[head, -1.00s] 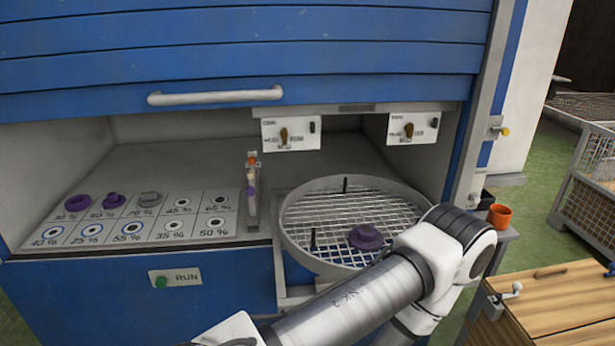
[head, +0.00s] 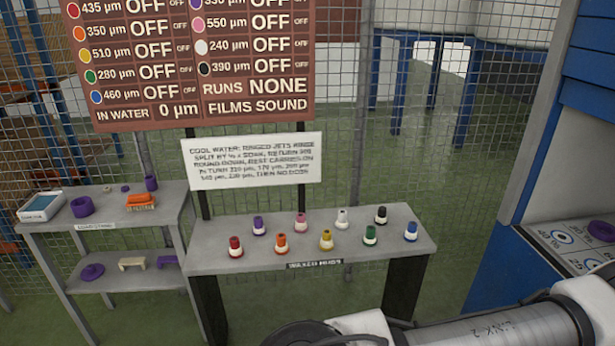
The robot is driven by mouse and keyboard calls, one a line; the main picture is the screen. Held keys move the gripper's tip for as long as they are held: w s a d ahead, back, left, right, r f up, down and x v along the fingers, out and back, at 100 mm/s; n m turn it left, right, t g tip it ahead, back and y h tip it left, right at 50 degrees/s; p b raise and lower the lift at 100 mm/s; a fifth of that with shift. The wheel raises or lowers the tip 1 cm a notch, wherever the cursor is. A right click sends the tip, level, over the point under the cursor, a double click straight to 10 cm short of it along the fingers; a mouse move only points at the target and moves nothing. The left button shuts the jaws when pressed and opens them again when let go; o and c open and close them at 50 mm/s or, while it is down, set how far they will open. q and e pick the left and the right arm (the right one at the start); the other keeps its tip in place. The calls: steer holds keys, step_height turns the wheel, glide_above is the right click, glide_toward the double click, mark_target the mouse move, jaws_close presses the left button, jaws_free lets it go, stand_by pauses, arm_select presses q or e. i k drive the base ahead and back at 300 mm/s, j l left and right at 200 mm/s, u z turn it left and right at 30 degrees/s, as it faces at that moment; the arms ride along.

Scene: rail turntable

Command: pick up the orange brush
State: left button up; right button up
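The orange brush (head: 140,200) lies on the top of a small grey side table at the left of the head view. It has an orange back and what looks like a short bristle strip below. Nothing covers it. Neither of my grippers shows; only a white and grey arm link of mine crosses the bottom right, well apart from the brush.
Mesh fencing is behind; the blue cabinet (head: 510,265) is right.

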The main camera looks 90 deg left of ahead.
mark_target(144, 201)
steer(key=u, duration=3.85)
steer(key=z, duration=4.5)
steer(key=u, duration=4.45)
steer(key=i+j, duration=0.15)
steer(key=j+z, duration=0.05)
